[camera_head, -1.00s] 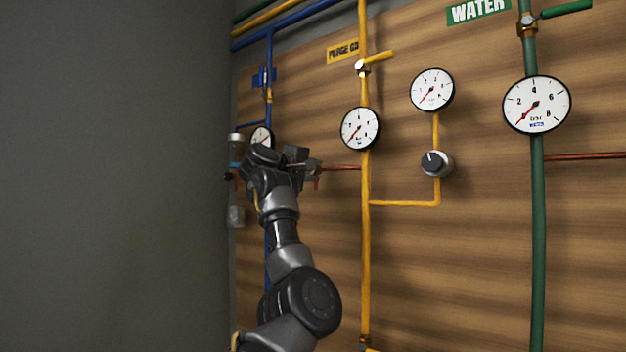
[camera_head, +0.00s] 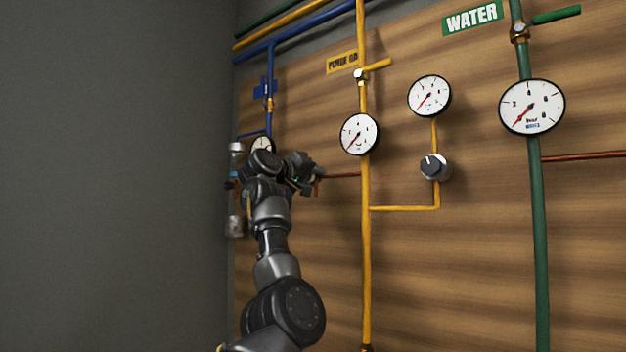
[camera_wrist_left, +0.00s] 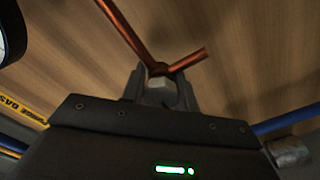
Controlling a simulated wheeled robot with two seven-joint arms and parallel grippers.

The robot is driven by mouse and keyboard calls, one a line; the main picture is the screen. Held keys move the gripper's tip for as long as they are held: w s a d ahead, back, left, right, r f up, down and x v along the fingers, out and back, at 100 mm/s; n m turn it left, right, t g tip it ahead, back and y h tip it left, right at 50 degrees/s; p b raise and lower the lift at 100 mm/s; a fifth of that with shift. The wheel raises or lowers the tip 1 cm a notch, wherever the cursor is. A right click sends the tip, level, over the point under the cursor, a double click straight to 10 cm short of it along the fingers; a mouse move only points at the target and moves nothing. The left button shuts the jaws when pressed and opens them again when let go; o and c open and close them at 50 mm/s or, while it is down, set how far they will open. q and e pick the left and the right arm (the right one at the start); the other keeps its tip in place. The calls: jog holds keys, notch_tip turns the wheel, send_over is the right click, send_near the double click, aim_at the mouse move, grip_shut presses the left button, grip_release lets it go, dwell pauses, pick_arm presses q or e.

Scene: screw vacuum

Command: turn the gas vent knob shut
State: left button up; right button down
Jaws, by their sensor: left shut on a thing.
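My left gripper (camera_head: 308,174) is at the left end of the thin copper pipe (camera_head: 343,175), right of the blue line. The left wrist view shows its two fingers (camera_wrist_left: 160,88) closed on a small grey knob-like piece (camera_wrist_left: 158,84) where the copper pipe (camera_wrist_left: 128,30) meets a short copper stub (camera_wrist_left: 190,60). The fingers hide most of this piece, so its turn angle cannot be read. My right gripper is not in view.
The purge gas gauge (camera_head: 360,134), a second gauge (camera_head: 429,96) and the water gauge (camera_head: 532,106) stand out from the wooden board (camera_head: 460,270). A yellow pipe (camera_head: 366,270) and a green pipe (camera_head: 541,250) run down it. Clear vials (camera_head: 235,190) hang at the left.

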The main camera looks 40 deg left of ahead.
pick_arm(q)
jog(key=shift+w+f, duration=0.1)
jog(key=o, duration=1)
